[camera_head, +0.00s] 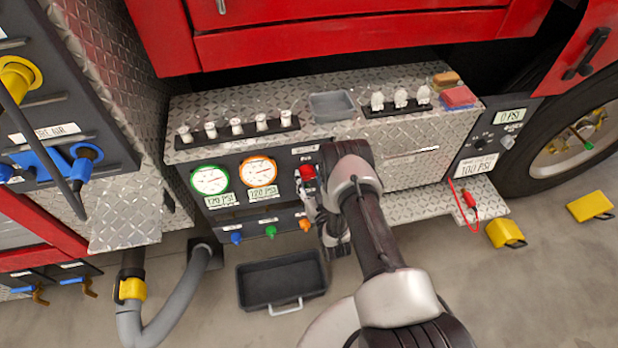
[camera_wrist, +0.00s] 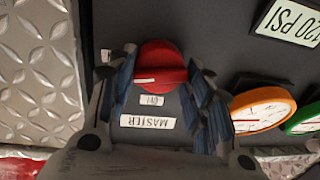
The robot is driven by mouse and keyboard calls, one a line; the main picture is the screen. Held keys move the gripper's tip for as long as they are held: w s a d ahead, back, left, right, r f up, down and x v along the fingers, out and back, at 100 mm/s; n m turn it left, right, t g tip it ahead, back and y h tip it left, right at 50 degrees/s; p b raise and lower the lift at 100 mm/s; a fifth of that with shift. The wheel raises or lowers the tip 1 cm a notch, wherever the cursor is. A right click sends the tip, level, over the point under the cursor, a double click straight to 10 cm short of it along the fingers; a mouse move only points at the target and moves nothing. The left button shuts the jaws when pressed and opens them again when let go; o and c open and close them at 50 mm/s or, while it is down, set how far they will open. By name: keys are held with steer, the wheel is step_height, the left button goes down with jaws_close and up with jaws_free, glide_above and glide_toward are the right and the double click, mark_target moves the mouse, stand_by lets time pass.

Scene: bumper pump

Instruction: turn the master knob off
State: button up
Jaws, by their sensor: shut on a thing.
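The red master knob (camera_wrist: 160,60) sits on the dark pump panel, above an upside-down "MASTER" label (camera_wrist: 147,122) in the wrist view. A small upside-down label that seems to read "ON" lies between them. A white mark on the knob points left in that view. My gripper (camera_wrist: 160,74) is shut on the knob, one blue-padded finger on each side. In the head view the knob (camera_head: 307,172) shows as a small red piece beside my gripper (camera_head: 309,186); my arm hides much of the panel there.
Green-rimmed (camera_head: 210,180) and orange-rimmed (camera_head: 259,172) gauges sit left of the knob, both seeming to read 120 PSI. Small blue, green and orange knobs are below. A black tray (camera_head: 240,290) lies on the floor. Diamond plate (camera_wrist: 40,75) borders the panel.

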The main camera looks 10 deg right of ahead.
steer(key=n, duration=0.4)
steer(key=shift+w+d+r+h+p, duration=0.1)
steer(key=shift+w+r+h+p, duration=0.05)
steer(key=shift+h+p, duration=0.2)
steer(key=n, duration=0.3)
steer(key=shift+n, duration=0.4)
steer(key=n, duration=0.4)
steer(key=shift+w+a+g+h+p, duration=0.1)
steer(key=shift+a+g+h+p, duration=0.1)
steer(key=shift+g+h+p, duration=0.1)
steer(key=shift+r+n, duration=0.1)
steer(key=shift+n, duration=1.3)
steer(key=shift+h, duration=0.35)
steer(key=o, duration=0.8)
steer(key=shift+o, duration=1.1)
steer(key=shift+a+f, duration=0.1)
steer(key=shift+f, duration=0.1)
